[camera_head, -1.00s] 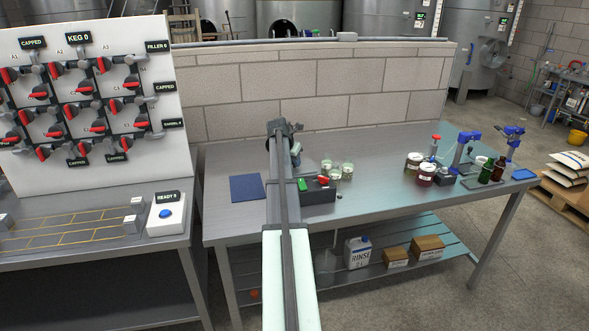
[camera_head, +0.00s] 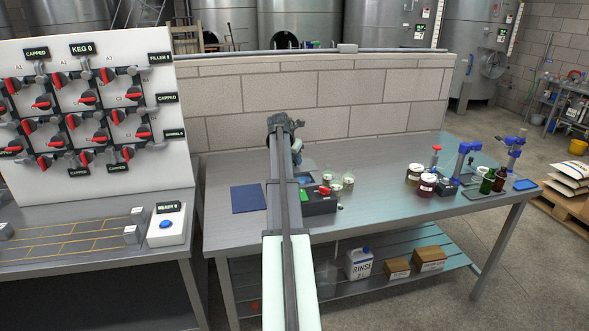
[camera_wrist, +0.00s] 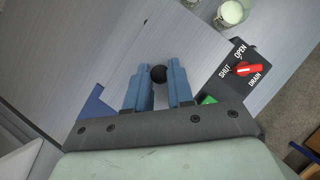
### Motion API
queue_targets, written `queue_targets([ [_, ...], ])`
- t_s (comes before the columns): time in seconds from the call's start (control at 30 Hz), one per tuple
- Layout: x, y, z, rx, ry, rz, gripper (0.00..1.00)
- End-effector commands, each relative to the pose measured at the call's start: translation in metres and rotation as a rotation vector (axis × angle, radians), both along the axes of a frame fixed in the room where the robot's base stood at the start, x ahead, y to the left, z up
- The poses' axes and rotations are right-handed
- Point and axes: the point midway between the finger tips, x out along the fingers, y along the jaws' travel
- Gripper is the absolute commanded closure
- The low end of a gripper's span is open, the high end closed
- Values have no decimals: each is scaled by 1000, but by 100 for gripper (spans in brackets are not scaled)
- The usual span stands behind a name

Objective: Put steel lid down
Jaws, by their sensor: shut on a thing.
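My gripper (camera_wrist: 156,70) shows in the wrist view with its two blue fingers closed around a round black knob (camera_wrist: 159,74), which I take to be the knob of the steel lid.
The valve box has a red handle (camera_wrist: 250,69). Pale-topped jars (camera_head: 348,179) stand right of my gripper, and a blue mat (camera_head: 248,198) lies to the left. The bench between is clear.

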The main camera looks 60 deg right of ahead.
Motion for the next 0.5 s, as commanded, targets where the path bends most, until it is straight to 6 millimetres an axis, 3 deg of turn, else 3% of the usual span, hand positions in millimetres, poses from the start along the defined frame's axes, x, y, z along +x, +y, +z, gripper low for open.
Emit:
queue_targets([
  [0.1, 1, -1, 20, -2, -1, 0, 100],
  [0.3, 5, 2, 40, -1, -1, 6, 100],
  [0.5, 42, 28, 38, 1, 1, 57, 100],
])
